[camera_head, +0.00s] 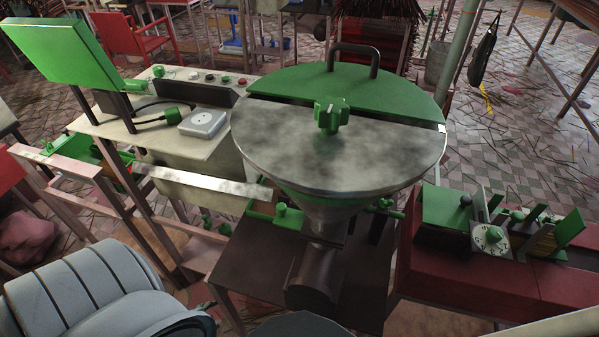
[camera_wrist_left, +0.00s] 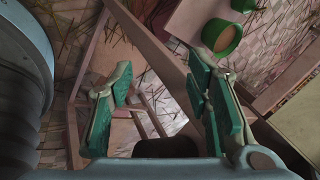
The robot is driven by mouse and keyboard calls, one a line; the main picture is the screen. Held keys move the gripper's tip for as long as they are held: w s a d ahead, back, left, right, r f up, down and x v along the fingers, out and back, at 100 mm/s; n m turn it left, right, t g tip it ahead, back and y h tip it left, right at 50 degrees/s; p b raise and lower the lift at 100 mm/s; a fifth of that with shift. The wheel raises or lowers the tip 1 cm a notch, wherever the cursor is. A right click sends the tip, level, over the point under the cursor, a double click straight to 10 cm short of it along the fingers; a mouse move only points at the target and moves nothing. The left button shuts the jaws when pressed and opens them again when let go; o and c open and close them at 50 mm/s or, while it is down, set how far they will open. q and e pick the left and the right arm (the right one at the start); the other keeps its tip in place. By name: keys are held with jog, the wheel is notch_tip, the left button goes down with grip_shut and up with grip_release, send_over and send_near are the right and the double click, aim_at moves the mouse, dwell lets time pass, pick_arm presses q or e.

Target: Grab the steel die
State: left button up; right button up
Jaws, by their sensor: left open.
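I cannot pick out the steel die for certain in either view. The extruder stands in the middle of the head view, with a wide round hopper lid (camera_head: 340,150), half green and half mottled steel. Below it is a dark cylindrical barrel (camera_head: 313,278). My left arm comes in at the lower left of the head view, and its gripper is mostly hidden there. In the left wrist view my left gripper (camera_wrist_left: 160,78) is open, its green-padded fingers apart with nothing between them. My right gripper is not in view.
A bench (camera_head: 100,125) with a white box (camera_head: 203,123) and a green panel (camera_head: 62,50) stands at the left. A red bench (camera_head: 480,270) with green fittings is at the right. The left wrist view shows pinkish frame bars and a green cup-like part (camera_wrist_left: 221,36).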

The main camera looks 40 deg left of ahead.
pick_arm(q)
jog(key=w+a+r+m+t+h+b, duration=0.1)
jog(key=w+a+r+m+t, duration=0.35)
jog(key=w+r+m, duration=0.3)
jog(key=w+a+r+m+t+h+b, duration=0.1)
jog(key=w+a+r+m+t, duration=0.2)
jog(key=w+a+r+m, duration=0.35)
jog(key=w+d+r+m+t+h, duration=0.1)
jog(key=w+d+r+m+h, duration=0.2)
jog(key=r+m, duration=0.4)
jog(key=w+d+r+m+t+h, duration=0.1)
jog(key=w+d+r+m+h, duration=0.25)
jog(key=r+m, duration=0.3)
jog(key=w+d+r+m+t+h, duration=0.2)
jog(key=d+r+m, duration=0.2)
jog(key=r+m, duration=0.25)
jog(key=shift+g, duration=0.25)
jog(key=b+x, duration=0.4)
jog(key=x, duration=0.2)
jog(key=b+x, duration=0.4)
jog(key=x, duration=0.2)
jog(key=shift+w+d+r, duration=0.1)
jog(key=shift+w+r, duration=0.05)
jog(key=shift+r, duration=0.1)
jog(key=shift+w+d, duration=0.1)
jog(key=shift+w, duration=0.3)
grip_shut()
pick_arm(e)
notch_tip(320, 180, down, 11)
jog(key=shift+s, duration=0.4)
